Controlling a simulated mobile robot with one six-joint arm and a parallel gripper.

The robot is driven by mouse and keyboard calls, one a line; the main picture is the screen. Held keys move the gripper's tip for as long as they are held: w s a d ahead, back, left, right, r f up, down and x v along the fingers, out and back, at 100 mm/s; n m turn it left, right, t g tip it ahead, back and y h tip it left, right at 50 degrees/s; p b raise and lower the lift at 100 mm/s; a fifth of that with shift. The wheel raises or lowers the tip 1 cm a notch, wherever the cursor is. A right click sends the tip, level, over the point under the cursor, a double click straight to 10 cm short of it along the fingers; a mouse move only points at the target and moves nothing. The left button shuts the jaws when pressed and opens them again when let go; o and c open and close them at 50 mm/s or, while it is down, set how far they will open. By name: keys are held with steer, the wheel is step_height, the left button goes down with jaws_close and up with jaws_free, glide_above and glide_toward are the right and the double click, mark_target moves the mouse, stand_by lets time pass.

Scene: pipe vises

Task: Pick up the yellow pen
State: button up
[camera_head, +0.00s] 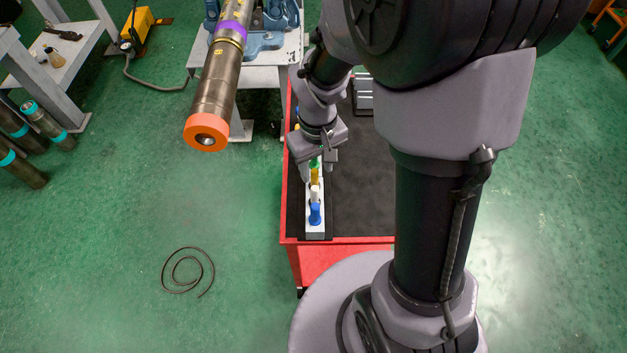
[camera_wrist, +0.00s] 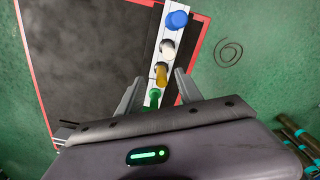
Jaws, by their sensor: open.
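The yellow pen (camera_wrist: 161,73) stands in a white holder (camera_wrist: 176,48), in a row with a green, a white and a blue pen. In the wrist view it shows between the fingers of my gripper (camera_wrist: 158,82), which is open with a finger on either side of the row. In the head view the yellow pen (camera_head: 315,175) shows just below my gripper (camera_head: 317,160), partly hidden by it. I cannot tell whether the fingers touch any pen.
The blue pen (camera_wrist: 177,20) and white pen (camera_wrist: 167,48) stand on one side of the yellow one, the green pen (camera_wrist: 154,97) on the other. The holder lies along the edge of a red cart with a black top (camera_head: 360,190). A large pipe (camera_head: 220,80) juts out at the left.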

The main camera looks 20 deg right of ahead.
mark_target(315, 177)
steer(key=f+b, duration=0.2)
steer(key=f, duration=0.1)
steer(key=f+b, duration=0.1)
steer(key=f, duration=0.1)
steer(key=shift+w+a+f, duration=0.1)
steer(key=shift+w+f, duration=0.15)
steer(key=shift+w, duration=0.15)
steer(key=shift+r, duration=0.15)
jaws_close()
steer(key=shift+r, duration=0.1)
step_height(315, 177, up, 10)
steer(key=p, duration=0.5)
